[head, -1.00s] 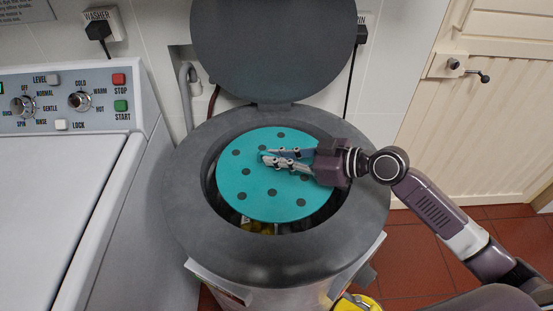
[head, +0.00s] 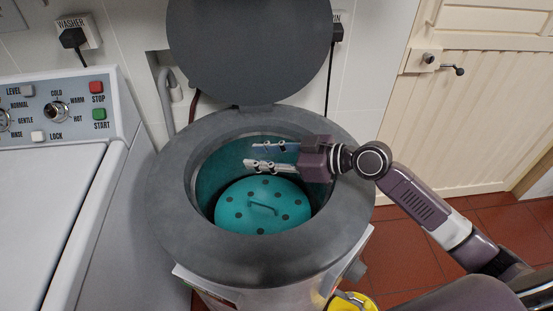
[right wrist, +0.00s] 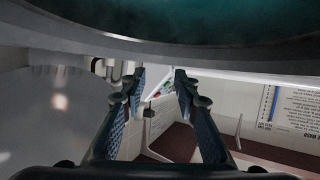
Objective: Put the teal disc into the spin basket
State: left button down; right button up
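The teal disc (head: 262,222), round with dark holes and a raised handle, lies down inside the spin basket (head: 207,180) in the head view. It looks roughly flat, and the teal basket wall rises around it. What is under it is hidden. My right gripper (head: 250,155) is over the basket opening, above and apart from the disc, with its fingers spread and nothing between them. In the right wrist view the two fingers (right wrist: 160,82) also stand apart and empty. My left gripper is not in view.
The spinner's grey rim (head: 170,215) surrounds the opening, and its round lid (head: 248,50) stands raised behind. A white washer (head: 45,205) with a control panel stands at left. A cream door (head: 480,110) and red floor tiles are at right. Something yellow (head: 350,301) shows low beside the spinner.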

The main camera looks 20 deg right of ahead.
jog(key=s+d, duration=0.9)
jog(key=d, duration=0.2)
jog(key=shift+s+d+r, duration=0.2)
jog(key=shift+d+r, duration=0.1)
jog(key=shift+r, duration=0.15)
